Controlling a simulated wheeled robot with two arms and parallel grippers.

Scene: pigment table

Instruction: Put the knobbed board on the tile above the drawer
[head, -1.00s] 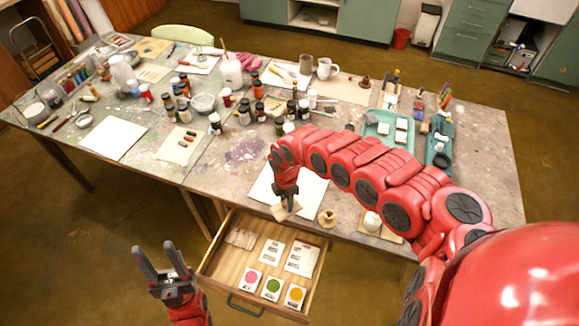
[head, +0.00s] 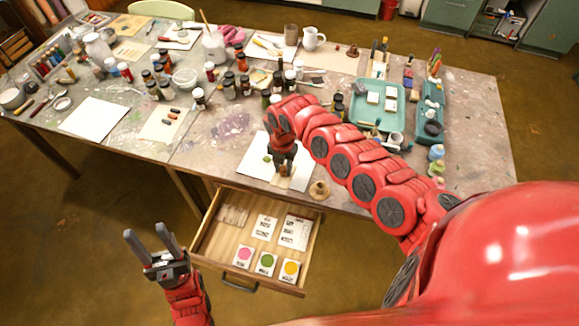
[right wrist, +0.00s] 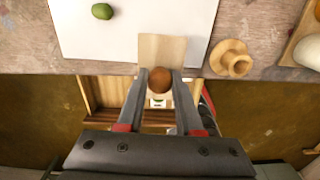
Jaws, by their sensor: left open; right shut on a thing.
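The knobbed board is a small light wooden square (right wrist: 162,48) with a round brown knob (right wrist: 159,79). My right gripper (head: 283,170) is shut on the knob. The board also shows under that gripper in the head view (head: 281,183). It overlaps the front edge of the white tile (head: 257,152) above the open drawer; I cannot tell whether it touches. A green lump (right wrist: 102,11) lies on the tile, left of the board. My left gripper (head: 151,237) is open and empty, left of the drawer, away from the table.
The open drawer (head: 215,262) holds cards with pink, green and yellow dots. A turned wooden piece (right wrist: 231,58) stands just right of the tile. Several bottles crowd the table behind it, and a teal tray (head: 376,118) lies to the right.

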